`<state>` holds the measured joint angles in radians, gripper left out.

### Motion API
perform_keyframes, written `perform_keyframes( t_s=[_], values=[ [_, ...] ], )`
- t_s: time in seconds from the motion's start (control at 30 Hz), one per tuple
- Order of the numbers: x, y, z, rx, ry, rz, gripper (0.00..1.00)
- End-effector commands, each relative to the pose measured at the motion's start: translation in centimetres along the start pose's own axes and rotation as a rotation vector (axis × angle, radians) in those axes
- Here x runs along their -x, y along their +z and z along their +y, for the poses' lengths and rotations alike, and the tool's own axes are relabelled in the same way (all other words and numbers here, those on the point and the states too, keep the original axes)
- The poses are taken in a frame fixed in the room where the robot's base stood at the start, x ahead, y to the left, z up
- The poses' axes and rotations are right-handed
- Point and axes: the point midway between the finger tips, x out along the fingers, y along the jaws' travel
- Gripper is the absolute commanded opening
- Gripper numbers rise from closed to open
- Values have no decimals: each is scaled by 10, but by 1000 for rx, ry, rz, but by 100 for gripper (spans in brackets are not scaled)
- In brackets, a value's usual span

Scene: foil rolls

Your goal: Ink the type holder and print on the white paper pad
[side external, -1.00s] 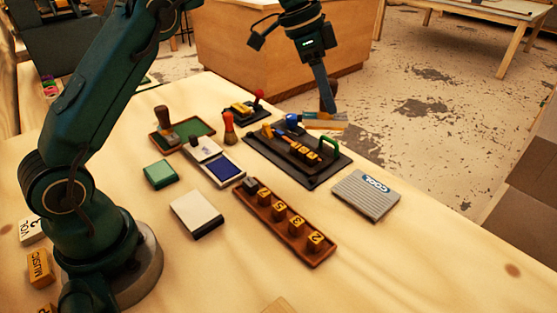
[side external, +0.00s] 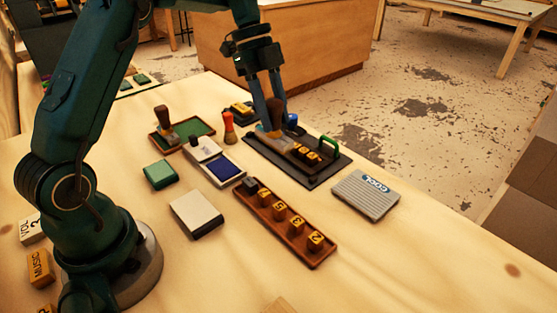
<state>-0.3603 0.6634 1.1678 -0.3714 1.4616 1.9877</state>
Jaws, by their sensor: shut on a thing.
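My gripper (side external: 275,118) points down at the holder's far-left end. Its fingers are shut on the holder there and partly hide that end. I cannot make out a gap between holder and tray. The open ink pad (side external: 226,171) has a blue face in a white case, left of the tray. The white paper pad (side external: 194,209), with a dark edge, lies flat on the table nearer the camera.
A wooden rack (side external: 270,209) with several number cubes lies in front of the tray. A grey COOL box (side external: 366,195) is at right. A green block (side external: 160,174), a stamp on a green tray (side external: 203,129) and a red-orange handled tool (side external: 229,128) stand left. The front table is mostly bare.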

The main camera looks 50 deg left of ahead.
Motion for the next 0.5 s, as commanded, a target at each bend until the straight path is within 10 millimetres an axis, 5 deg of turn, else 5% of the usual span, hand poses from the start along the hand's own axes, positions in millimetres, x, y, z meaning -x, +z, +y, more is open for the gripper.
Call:
perform_keyframes(
  t_s=[0.23, 0.5],
  values=[
    [15, 50, 62, -113, 44, -2, 0],
    [28, 73, 80, -19, 3, -3, 0]
  ],
)
